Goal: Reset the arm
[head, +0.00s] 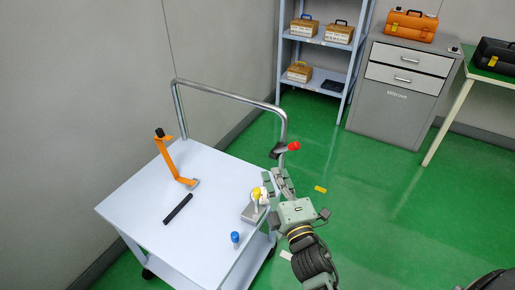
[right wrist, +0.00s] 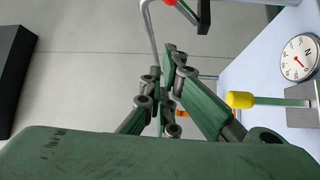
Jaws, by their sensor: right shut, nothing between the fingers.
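My right gripper (head: 278,180) is at the right edge of the white cart (head: 140,205), beside a small grey device with a yellow knob (head: 256,194). In the right wrist view my right gripper (right wrist: 168,60) is shut with nothing between its fingers. The yellow knob (right wrist: 240,99) and a round white dial (right wrist: 299,58) show to its right there, apart from the fingertips. A black bracket with a red knob (head: 294,146) is just beyond the gripper, near the cart's rail. My left gripper is in neither view.
A metal rail (head: 225,92) rises at the cart's far side. Green floor is mostly clear.

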